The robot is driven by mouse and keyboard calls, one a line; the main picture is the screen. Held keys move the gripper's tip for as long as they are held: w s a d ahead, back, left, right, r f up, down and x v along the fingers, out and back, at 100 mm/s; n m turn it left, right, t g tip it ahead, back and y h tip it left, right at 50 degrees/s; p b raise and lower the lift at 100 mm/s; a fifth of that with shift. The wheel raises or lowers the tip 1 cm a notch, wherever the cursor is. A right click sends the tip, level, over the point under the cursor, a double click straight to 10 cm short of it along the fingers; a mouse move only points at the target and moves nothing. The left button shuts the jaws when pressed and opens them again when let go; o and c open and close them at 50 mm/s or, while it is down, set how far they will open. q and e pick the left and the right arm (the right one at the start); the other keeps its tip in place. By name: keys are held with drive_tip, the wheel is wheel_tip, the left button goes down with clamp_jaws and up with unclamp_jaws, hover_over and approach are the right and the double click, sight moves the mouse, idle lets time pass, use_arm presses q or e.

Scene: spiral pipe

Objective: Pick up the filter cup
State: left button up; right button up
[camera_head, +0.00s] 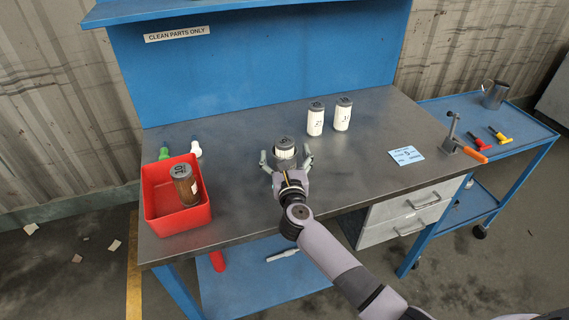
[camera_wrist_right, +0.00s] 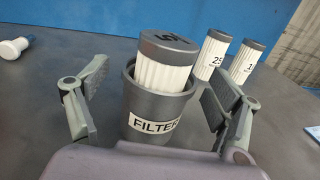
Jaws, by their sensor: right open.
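The filter cup (camera_wrist_right: 150,110) is a dark grey cup with a white FILTER label, standing upright on the grey workbench. It also shows in the head view (camera_head: 285,163), near the bench's middle. A white pleated filter with a grey cap (camera_wrist_right: 165,65) sits in the cup and sticks out above its rim. My right gripper (camera_wrist_right: 160,108) is open, with one finger on each side of the cup and a visible gap to each side. It shows in the head view (camera_head: 286,160) too, reaching in from the front. My left gripper is not in view.
Two capped white filters (camera_head: 315,118) (camera_head: 343,114) stand behind the cup to the right. A red bin (camera_head: 160,220) with a brown, dirty filter (camera_head: 185,185) is at the left. A clamp with an orange handle (camera_head: 470,152) is at the right edge.

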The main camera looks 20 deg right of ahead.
drive_tip(key=shift+c, duration=0.5)
drive_tip(key=shift+r, duration=0.1)
drive_tip(key=c, duration=1.4)
